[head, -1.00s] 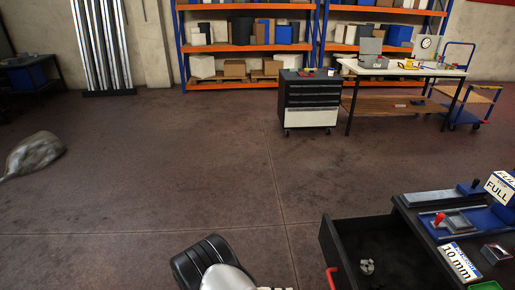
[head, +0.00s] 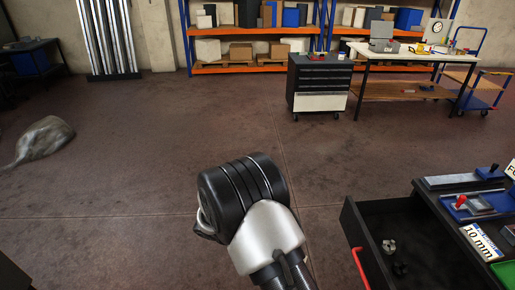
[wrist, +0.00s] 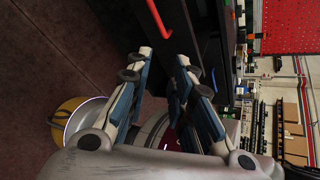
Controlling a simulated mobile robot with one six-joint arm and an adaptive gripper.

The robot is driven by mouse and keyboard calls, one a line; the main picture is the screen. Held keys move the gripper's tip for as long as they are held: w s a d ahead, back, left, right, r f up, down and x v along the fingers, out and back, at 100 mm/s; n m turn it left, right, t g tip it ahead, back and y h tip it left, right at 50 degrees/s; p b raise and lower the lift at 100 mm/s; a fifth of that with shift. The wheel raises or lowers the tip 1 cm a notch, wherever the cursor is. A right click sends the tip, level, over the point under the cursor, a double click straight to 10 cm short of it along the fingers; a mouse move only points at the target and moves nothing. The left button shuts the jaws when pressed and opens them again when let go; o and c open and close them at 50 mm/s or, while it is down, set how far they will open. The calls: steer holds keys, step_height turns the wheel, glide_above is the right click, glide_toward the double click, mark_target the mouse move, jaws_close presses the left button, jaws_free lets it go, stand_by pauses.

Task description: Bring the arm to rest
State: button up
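My arm (head: 250,215) rises into the lower middle of the head view, a black ribbed joint above a silver link. My gripper is outside the head view. In the wrist view my gripper (wrist: 163,66) has its two blue and grey fingers apart, with a clear gap between them and nothing held. A dark cabinet side and a red bar lie beyond the fingertips.
An open black drawer (head: 378,222) with a red handle (head: 360,268) stands right of my arm, with a small metal part (head: 389,246) inside. The workbench (head: 450,195) is at right. A drawer cabinet (head: 320,85) stands farther back. Floor at left is mostly clear.

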steer(key=s+d+r+m+y, duration=0.2)
steer(key=s+r+m+y, duration=0.15)
steer(key=r+m, duration=0.4)
steer(key=s+d+r+m+y, duration=0.2)
steer(key=s+r+m+y, duration=0.15)
steer(key=r+m, duration=0.4)
steer(key=s+r+m+t+y, duration=0.4)
steer(key=s+r+m+t, duration=0.2)
steer(key=s+m, duration=0.5)
step_height(320, 180, up, 2)
steer(key=shift+d+r+m+t+y, duration=0.2)
steer(key=shift+d+m+t+y, duration=0.15)
steer(key=shift+m, duration=0.85)
